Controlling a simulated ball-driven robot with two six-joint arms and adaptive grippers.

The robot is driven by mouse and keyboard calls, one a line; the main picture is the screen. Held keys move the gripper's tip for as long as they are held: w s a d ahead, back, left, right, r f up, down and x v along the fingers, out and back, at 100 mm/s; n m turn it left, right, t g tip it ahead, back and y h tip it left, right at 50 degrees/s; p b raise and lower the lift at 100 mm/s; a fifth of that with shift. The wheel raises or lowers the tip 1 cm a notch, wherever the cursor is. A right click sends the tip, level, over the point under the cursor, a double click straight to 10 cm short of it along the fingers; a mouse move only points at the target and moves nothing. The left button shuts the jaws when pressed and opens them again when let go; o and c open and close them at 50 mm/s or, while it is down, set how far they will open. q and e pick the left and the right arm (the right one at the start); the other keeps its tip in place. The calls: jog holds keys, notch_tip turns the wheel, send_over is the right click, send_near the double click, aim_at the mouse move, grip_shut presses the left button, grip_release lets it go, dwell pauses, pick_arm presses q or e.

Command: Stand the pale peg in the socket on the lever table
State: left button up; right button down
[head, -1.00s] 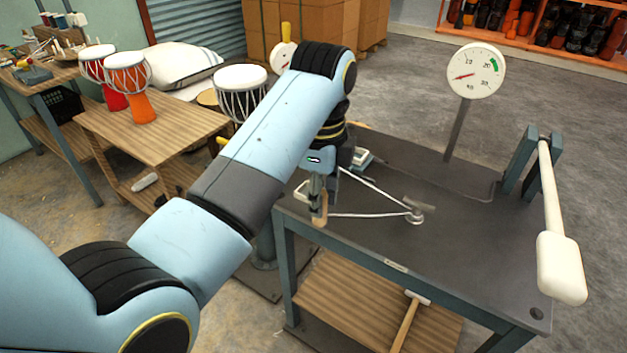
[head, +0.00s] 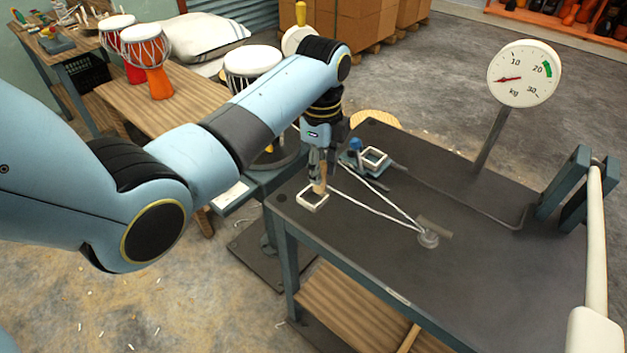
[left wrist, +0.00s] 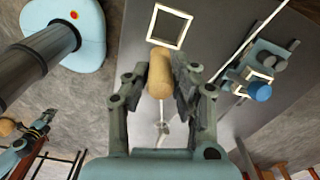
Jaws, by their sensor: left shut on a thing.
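My left gripper (head: 318,172) is shut on the pale peg (head: 321,180), a tan wooden cylinder that points down, near the corner of the dark lever table (head: 400,245). In the left wrist view the peg (left wrist: 159,75) shows between the fingers of the gripper (left wrist: 162,90). A white square frame (head: 305,203) lies on the table just under and beside the peg's lower end in the head view. The frame (left wrist: 153,28) also shows just ahead of the peg in the left wrist view. I cannot tell whether peg and table touch.
A second white square frame (head: 375,152) and a blue-topped fitting (head: 355,145) stand behind the gripper. A dial (head: 524,73) and a pale lever (head: 597,250) stand at right. The table's middle is mostly clear.

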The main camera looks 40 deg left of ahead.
pick_arm(q)
jog(key=f, duration=0.1)
jog(key=a+f, duration=0.1)
jog(key=f, duration=0.1)
jog(key=a+f, duration=0.1)
jog(key=f, duration=0.1)
jog(key=shift+w+a+f, duration=0.15)
jog(key=shift+w+f, duration=0.1)
jog(key=shift+w, duration=0.15)
pick_arm(e)
jog(key=shift+w+a+f, duration=0.1)
jog(key=shift+w+f, duration=0.1)
jog(key=shift+w, duration=0.75)
jog(key=shift+s, duration=0.15)
pick_arm(q)
jog(key=o, duration=0.9)
jog(key=shift+f, duration=0.15)
jog(key=shift+o, duration=0.2)
pick_arm(e)
jog(key=shift+d, duration=0.2)
